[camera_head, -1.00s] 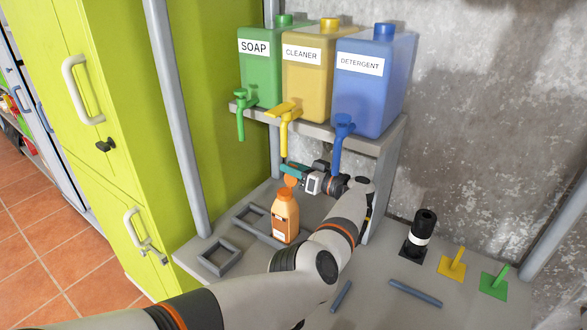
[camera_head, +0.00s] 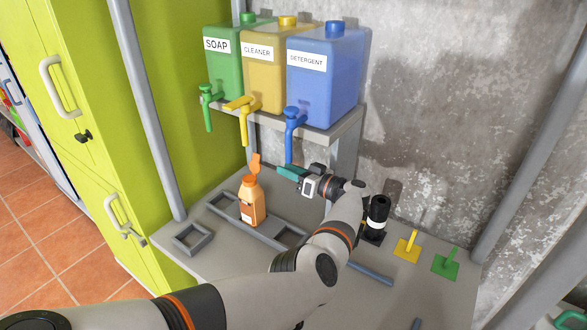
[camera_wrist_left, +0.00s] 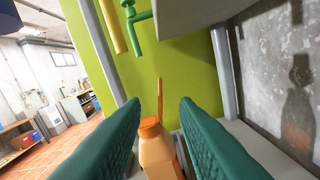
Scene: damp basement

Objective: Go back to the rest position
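My left gripper (camera_head: 292,172) is above the table, right of an orange bottle (camera_head: 250,205) and in front of the shelf. In the left wrist view its two teal fingers (camera_wrist_left: 161,112) are spread apart with nothing held. The bottle (camera_wrist_left: 157,152) shows between and beyond them, apart from them as far as I can tell. The bottle stands upright with its flap lid (camera_head: 255,163) swung up. My left arm still reaches forward across the table. My right gripper is not in view.
Soap (camera_head: 230,75), cleaner (camera_head: 262,80) and detergent (camera_head: 325,80) containers with taps stand on a raised shelf (camera_head: 330,135). A square grey frame (camera_head: 192,238) is front left on the table.

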